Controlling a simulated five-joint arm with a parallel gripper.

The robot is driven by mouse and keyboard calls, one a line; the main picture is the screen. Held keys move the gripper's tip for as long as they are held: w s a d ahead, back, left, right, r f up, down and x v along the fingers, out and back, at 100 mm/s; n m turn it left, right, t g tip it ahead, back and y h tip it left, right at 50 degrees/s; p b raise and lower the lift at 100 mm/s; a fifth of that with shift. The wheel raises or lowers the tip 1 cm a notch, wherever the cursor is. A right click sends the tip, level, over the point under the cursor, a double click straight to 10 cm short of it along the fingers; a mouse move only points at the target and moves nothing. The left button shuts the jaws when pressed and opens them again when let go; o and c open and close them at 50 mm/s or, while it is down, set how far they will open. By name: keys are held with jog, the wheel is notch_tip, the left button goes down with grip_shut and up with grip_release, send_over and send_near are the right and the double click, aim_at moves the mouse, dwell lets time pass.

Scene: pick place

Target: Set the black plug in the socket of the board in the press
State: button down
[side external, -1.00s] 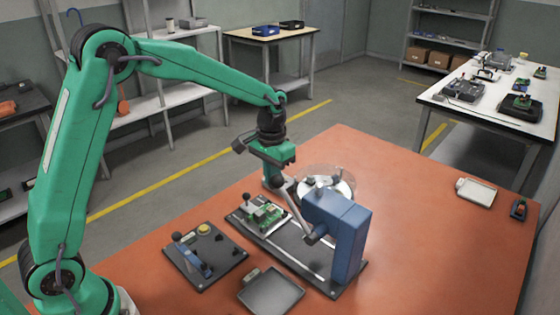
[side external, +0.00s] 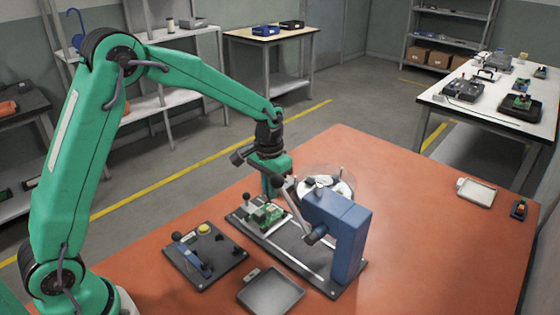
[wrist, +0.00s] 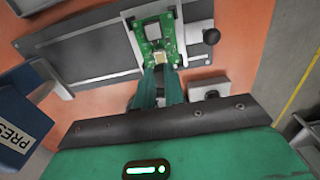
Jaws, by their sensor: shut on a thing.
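The green board (side external: 266,216) lies on the sliding fixture of the blue press (side external: 349,240). In the wrist view the board (wrist: 155,32) carries a square chip and a small pale socket (wrist: 160,59) right by my fingertips. My gripper (side external: 270,193) is low over the board, pointing down. In the wrist view my gripper (wrist: 162,72) has its green fingers close together, shut on the black plug, which is mostly hidden by the fingers. I cannot tell whether the plug touches the socket. The press body (wrist: 22,115) stands left in the wrist view.
A black plate with a blue lever and yellow button (side external: 204,230) and a grey tray (side external: 270,291) lie in front of the press. A round clear-covered dish (side external: 341,187) stands behind it.

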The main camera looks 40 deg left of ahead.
jog(key=shift+f, duration=0.9)
jog(key=shift+f, duration=0.85)
dwell(2.4)
jog(key=c, duration=1.4)
grip_release()
jog(key=c, duration=0.4)
jog(key=shift+o, duration=0.2)
jog(key=shift+r, duration=0.1)
jog(key=shift+r, duration=3.4)
